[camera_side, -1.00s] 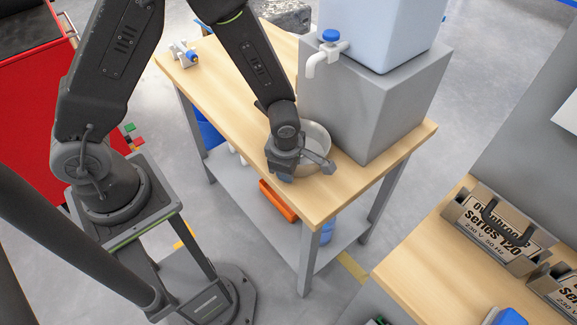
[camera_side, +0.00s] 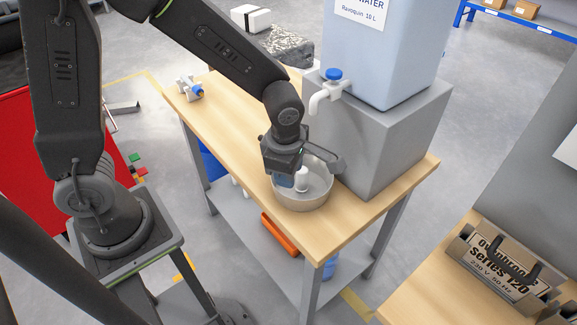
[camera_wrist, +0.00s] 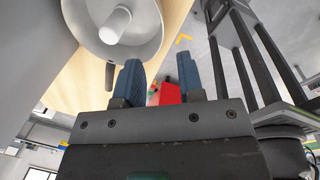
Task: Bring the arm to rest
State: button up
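My gripper (camera_side: 288,181) hangs above the front-left part of a round metal bowl (camera_side: 305,203) on the wooden bench, and covers part of its rim. In the wrist view its two blue fingers (camera_wrist: 159,72) stand apart with nothing between them. A white cylinder (camera_side: 302,179) is inside the bowl. The bowl also shows at the top left of the wrist view (camera_wrist: 148,42), beside the fingers, with the white cylinder (camera_wrist: 115,24) in it. My arm reaches over the bench from the left, bent at the elbow.
A grey block (camera_side: 385,135) carrying a water tank (camera_side: 385,60) stands right behind the bowl. Its white tap (camera_side: 322,100) with a blue knob is close to my wrist. A small valve fitting (camera_side: 189,88) lies at the bench's far left. The bench's front corner is clear.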

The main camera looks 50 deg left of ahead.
jog(key=shift+s+r, duration=0.1)
jog(key=shift+r, duration=0.45)
jog(key=s+a+r+m+t, duration=0.2)
jog(key=s+r+m, duration=0.4)
jog(key=m, duration=0.6)
jog(key=s+a+r+m+t, duration=0.2)
jog(key=s+a+r+m, duration=0.2)
jog(key=r+m, duration=0.5)
jog(key=s+m, duration=0.2)
jog(key=m, duration=0.1)
jog(key=shift+s+a+r+h, duration=0.15)
jog(key=shift+a+r+h, duration=0.1)
jog(key=shift+a+h, duration=0.15)
